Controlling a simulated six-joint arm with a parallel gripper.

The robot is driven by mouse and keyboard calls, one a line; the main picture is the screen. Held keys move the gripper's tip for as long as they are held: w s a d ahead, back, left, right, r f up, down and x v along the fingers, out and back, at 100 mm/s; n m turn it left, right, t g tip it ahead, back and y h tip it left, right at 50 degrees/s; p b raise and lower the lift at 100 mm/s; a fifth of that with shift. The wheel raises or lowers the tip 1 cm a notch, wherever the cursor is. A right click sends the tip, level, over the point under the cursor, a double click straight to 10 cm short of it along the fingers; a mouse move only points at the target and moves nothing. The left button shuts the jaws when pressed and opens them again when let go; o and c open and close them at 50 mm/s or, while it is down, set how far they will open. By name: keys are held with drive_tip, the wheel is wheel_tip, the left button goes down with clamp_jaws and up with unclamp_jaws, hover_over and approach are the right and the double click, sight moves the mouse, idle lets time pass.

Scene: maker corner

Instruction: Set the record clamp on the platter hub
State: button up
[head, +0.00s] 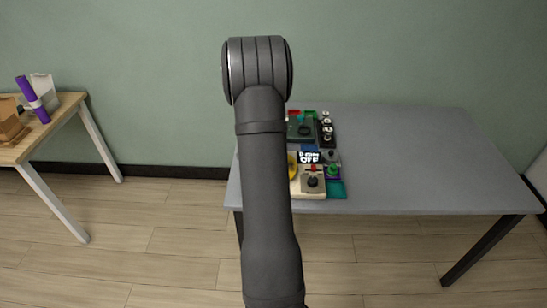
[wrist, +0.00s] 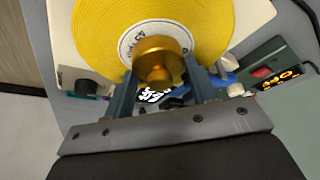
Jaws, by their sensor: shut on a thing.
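My gripper (wrist: 160,82) shows in the wrist view, shut on the gold record clamp (wrist: 160,52), which sits between its two fingertips. The clamp appears over the white centre label of the yellow record (wrist: 95,30) and hides the hub. I cannot tell whether the clamp touches the record or is held above it. The record lies on a cream turntable (wrist: 65,45). In the head view my arm hides the gripper and the clamp; only a sliver of the yellow record (head: 293,166) shows beside the arm.
A dark knob (wrist: 86,88) stands at the turntable's left corner. A dark device with a lit display (wrist: 280,77) is at the right. Several small devices crowd the left part of the grey table (head: 410,160); its right part is clear. A wooden side table (head: 55,127) stands at far left.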

drive_tip(key=o, duration=1.2)
drive_tip(key=shift+o, duration=0.4)
drive_tip(key=o, duration=0.4)
drive_tip(key=shift+r, duration=0.1)
drive_tip(key=shift+r, duration=3.4)
drive_tip(key=shift+f, duration=0.1)
drive_tip(key=shift+f, duration=3.15)
